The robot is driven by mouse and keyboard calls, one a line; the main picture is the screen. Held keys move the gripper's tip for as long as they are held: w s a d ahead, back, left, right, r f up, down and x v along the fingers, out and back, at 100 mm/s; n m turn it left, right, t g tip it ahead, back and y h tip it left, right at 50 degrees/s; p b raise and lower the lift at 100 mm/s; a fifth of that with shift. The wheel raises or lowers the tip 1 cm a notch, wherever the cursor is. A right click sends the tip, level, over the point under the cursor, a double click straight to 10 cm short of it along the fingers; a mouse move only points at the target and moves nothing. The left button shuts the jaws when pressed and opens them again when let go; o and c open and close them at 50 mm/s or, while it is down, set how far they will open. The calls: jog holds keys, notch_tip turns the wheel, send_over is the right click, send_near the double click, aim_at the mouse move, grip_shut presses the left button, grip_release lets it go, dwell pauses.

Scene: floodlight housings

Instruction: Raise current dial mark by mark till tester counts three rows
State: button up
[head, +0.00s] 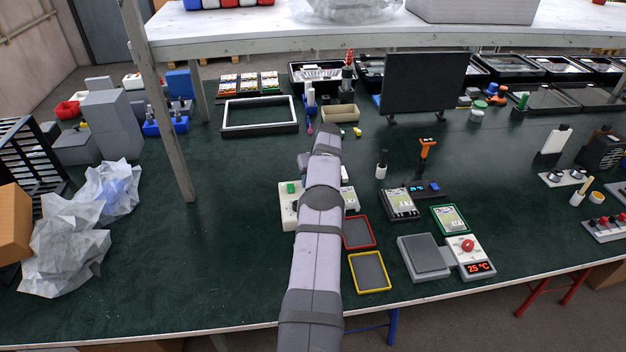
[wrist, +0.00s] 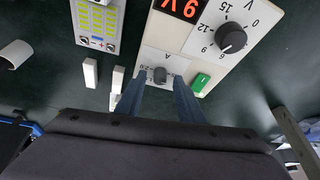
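The power supply (wrist: 215,62) shows in the wrist view with a small grey current dial (wrist: 160,75) on a white plate marked A. A larger black dial (wrist: 230,39) with numbers around it and a V sits to its upper right, and a green switch (wrist: 200,82) to its right. My gripper (wrist: 160,82) has its two blue fingers on either side of the current dial, with a visible gap to it. In the head view my arm hides most of the supply (head: 288,215).
Red (head: 374,244) and yellow (head: 387,283) trays, a grey plate (head: 424,256) and a 25 °C unit (head: 472,260) stand right of my arm.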

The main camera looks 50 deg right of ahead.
jog(key=shift+c, duration=0.4)
grip_shut()
jog(key=shift+m, duration=0.3)
jog(key=m+b, duration=0.1)
jog(key=m, duration=0.1)
jog(key=m+g+h, duration=0.1)
jog(key=m, duration=0.2)
jog(key=shift+w+a+f+h+b, duration=0.1)
jog(key=shift+w+a+h+b, duration=0.1)
jog(key=shift+h+b, duration=0.15)
jog(key=shift+w+m+g+h, duration=0.15)
jog(key=shift+m+g, duration=0.4)
jog(key=shift+m, duration=0.55)
jog(key=shift+s+m+g+h, duration=0.15)
jog(key=shift+m+g, duration=0.4)
jog(key=shift+m, duration=0.55)
jog(key=shift+w+m, duration=0.15)
jog(key=shift+m, duration=0.15)
